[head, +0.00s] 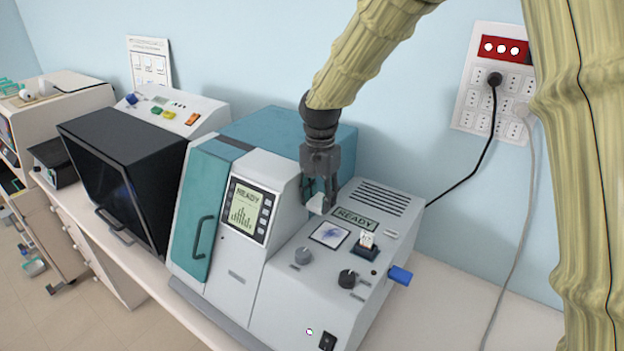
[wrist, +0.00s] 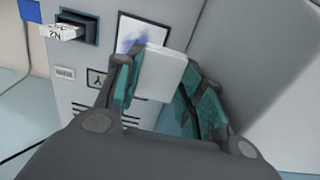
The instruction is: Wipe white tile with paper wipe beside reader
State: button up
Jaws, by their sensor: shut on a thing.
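My gripper (head: 321,190) is shut on a small white paper wipe (head: 316,204) above the top of the grey reader (head: 300,293). In the wrist view the wipe (wrist: 160,74) is a pale block between the fingers of my gripper (wrist: 158,80). The white tile (head: 329,235) lies on the reader's sloping top panel and has a blue smear. In the wrist view the tile (wrist: 152,30) shows just beyond the wipe, which covers part of its lower edge. The wipe looks raised above the tile in the head view; the exact gap cannot be told.
A slot holding a white labelled piece (head: 367,239), knobs (head: 347,278) and a blue tab (head: 400,275) are close to the tile. The reader's raised display section (head: 250,212) stands left of my gripper. A black cable (head: 470,172) hangs behind on the right.

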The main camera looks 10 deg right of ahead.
jog(key=shift+s+r, duration=0.25)
jog(key=shift+r, duration=0.15)
jog(key=shift+s+a, duration=0.25)
jog(key=shift+s, duration=0.4)
jog(key=f, duration=0.1)
jog(key=w+f, duration=0.2)
jog(key=shift+d+f, duration=0.2)
jog(key=shift+f, duration=0.15)
jog(key=shift+s+f, duration=0.1)
jog(key=shift+f, duration=0.15)
jog(key=shift+s+a+f, duration=0.2)
jog(key=shift+s+f, duration=0.15)
jog(key=shift+f, duration=0.1)
jog(key=shift+a+f, duration=0.1)
jog(key=shift+f, duration=0.1)
jog(key=shift+w+d+f, duration=0.2)
jog(key=shift+d+f, duration=0.05)
jog(key=shift+f, duration=0.05)
jog(key=shift+s+a+r, duration=0.1)
jog(key=shift+a, duration=0.05)
